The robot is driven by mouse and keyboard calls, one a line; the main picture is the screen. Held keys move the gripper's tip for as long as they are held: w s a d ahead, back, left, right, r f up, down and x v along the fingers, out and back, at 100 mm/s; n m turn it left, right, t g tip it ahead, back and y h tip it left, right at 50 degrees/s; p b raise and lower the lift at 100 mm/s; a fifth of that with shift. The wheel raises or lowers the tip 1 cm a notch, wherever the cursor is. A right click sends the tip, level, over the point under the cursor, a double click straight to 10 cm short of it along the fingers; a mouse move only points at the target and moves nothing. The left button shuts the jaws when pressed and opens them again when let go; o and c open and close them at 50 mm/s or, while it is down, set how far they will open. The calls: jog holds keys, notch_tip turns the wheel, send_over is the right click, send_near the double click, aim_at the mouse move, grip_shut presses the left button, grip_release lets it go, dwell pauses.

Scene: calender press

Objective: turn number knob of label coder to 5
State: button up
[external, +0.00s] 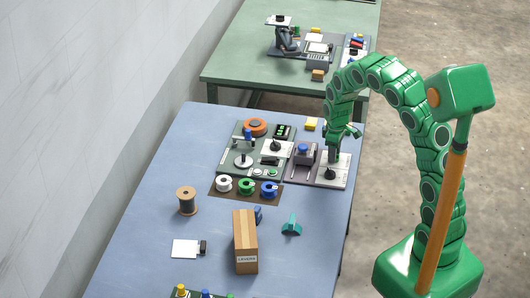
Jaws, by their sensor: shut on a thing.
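My green arm reaches down from the right to a light grey panel (341,177) at the right edge of the blue table. My gripper (331,168) points down at a black knob (330,175) on this panel and is shut on it. The fingers are small and dark, and partly hide the knob's top. The number the knob points to is too small to read. A second black knob (275,146) sits on a white plate of the green-grey machine to the left, apart from my gripper. No readable label shows which unit is the label coder.
A grey unit with a blue button (303,149) stands close left of my gripper. White, green and blue spools (246,186) lie in front of the machine. A cardboard box (245,241) and a teal part (291,226) stand nearer. The table's left side is mostly free.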

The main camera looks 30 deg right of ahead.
jog(key=m, duration=0.5)
jog(key=shift+m, duration=0.3)
jog(key=m, duration=1)
jog(key=shift+m, duration=0.4)
jog(key=m, duration=0.5)
jog(key=shift+m, duration=0.3)
jog(key=o, duration=1.1)
jog(key=shift+c, duration=0.2)
jog(key=shift+r, duration=0.1)
jog(key=shift+r, duration=3.85)
